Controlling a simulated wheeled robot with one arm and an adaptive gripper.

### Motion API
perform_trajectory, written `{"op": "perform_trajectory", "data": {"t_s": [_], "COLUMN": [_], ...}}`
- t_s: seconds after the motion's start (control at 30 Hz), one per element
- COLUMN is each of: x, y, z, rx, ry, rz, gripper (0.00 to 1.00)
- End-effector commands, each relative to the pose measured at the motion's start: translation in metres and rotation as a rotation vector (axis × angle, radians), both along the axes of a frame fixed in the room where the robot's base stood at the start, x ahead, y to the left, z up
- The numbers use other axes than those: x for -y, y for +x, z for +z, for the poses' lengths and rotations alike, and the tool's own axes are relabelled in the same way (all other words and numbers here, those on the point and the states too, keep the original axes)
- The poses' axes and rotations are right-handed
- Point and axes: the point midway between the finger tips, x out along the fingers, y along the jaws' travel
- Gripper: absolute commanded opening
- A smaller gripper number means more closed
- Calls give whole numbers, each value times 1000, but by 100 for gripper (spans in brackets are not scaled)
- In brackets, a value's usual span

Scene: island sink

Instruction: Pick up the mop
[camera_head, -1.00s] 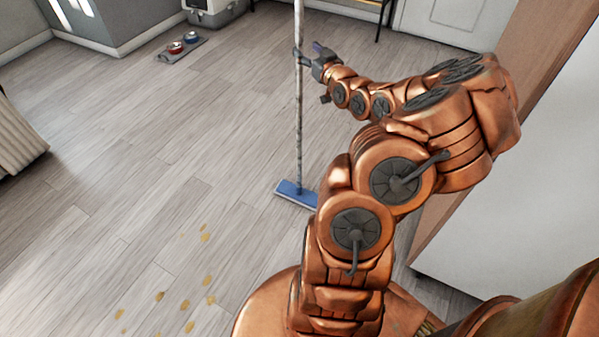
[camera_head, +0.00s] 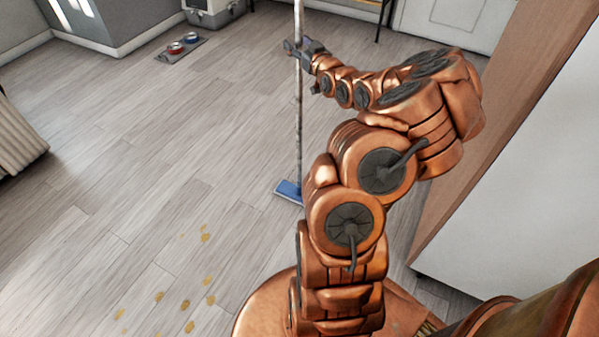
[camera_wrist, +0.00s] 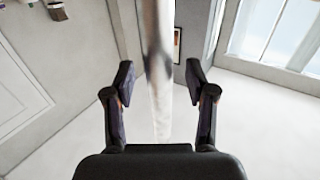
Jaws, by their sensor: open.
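The mop (camera_head: 298,125) stands upright on the floor, with a long pale handle and a flat blue head (camera_head: 288,191), partly hidden behind my arm. My gripper (camera_head: 292,46) is at the upper part of the handle. In the wrist view the handle (camera_wrist: 157,75) runs down the middle, between the two open fingers of my gripper (camera_wrist: 160,85). Gaps show between the handle and both fingers.
A mat with two bowls (camera_head: 183,45) lies at the upper left, near a grey crate (camera_head: 215,10). Yellowish spots (camera_head: 187,304) mark the floor at the lower left. A white cabinet with a wooden side (camera_head: 520,190) stands at the right. The floor at left is mostly clear.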

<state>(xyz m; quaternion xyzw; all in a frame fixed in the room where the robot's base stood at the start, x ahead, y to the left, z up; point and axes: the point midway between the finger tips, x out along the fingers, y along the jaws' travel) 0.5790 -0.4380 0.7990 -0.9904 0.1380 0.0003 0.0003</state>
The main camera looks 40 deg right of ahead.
Motion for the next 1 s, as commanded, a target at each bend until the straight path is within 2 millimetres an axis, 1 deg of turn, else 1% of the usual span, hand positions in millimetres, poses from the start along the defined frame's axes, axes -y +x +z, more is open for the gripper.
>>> {"op": "perform_trajectory", "data": {"t_s": [0.1, 0.63, 1.0], "x": [0, 0, 0], "y": [0, -1, 0], "z": [0, 0, 3], "rx": [0, 0, 1], "ry": [0, 0, 0], "rz": [0, -1, -1], "gripper": [56, 1, 0]}}
